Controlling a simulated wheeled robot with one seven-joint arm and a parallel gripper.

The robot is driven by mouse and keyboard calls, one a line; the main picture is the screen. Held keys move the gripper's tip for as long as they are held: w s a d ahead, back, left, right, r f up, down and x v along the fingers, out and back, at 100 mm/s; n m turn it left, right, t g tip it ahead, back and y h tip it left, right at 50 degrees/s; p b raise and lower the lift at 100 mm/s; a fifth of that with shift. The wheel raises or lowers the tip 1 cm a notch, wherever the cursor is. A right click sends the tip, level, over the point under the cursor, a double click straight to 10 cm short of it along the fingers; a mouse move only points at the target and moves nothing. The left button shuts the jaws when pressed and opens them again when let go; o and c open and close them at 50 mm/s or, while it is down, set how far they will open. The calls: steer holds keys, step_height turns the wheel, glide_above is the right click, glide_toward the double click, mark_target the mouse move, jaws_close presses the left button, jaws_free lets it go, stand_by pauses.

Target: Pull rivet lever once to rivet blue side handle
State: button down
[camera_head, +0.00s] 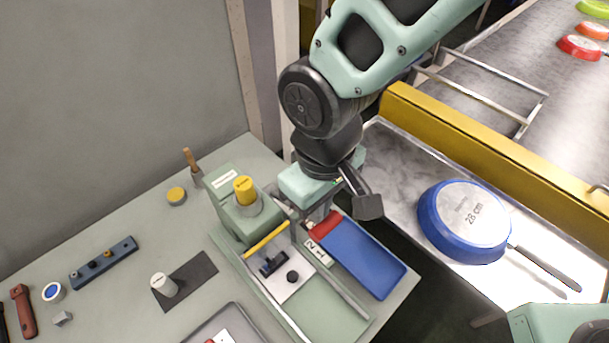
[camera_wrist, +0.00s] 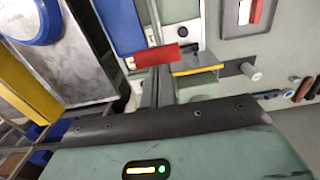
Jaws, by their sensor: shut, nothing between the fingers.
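The green rivet machine (camera_head: 236,222) with its yellow cap (camera_head: 245,190) stands on the bench. Its lever has a red grip (camera_head: 326,224), which shows large in the wrist view (camera_wrist: 160,56). My gripper (camera_wrist: 157,76) is shut and empty, its fingers close to the red grip; I cannot tell whether they touch it.
A blue tray (camera_head: 362,262) lies right of the machine. An upside-down blue pan (camera_head: 464,221) marked 28 cm lies on the metal surface beyond, before a yellow rail (camera_head: 480,140). A hammer (camera_head: 191,163), a dark block (camera_head: 104,263) and small parts stand on the bench's left.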

mark_target(329, 227)
steer(key=shift+f, duration=0.15)
steer(key=shift+s+d+f+b, duration=0.3)
steer(key=shift+f+b, duration=0.3)
steer(key=shift+f, duration=0.2)
steer(key=shift+s+d+f+b, duration=0.25)
steer(key=shift+f+b, duration=0.3)
steer(key=shift+f, duration=0.25)
steer(key=shift+s+d+f+b, duration=0.3)
steer(key=shift+f+b, duration=0.3)
steer(key=shift+f, duration=0.2)
steer(key=shift+d+r+p, duration=0.15)
steer(key=shift+r+p, duration=3.65)
steer(key=shift+r, duration=0.25)
step_height(329, 227, up, 10)
steer(key=p, duration=0.8)
steer(key=shift+s+d+f, duration=0.2)
steer(key=shift+s+d, duration=0.15)
steer(key=shift+s, duration=0.05)
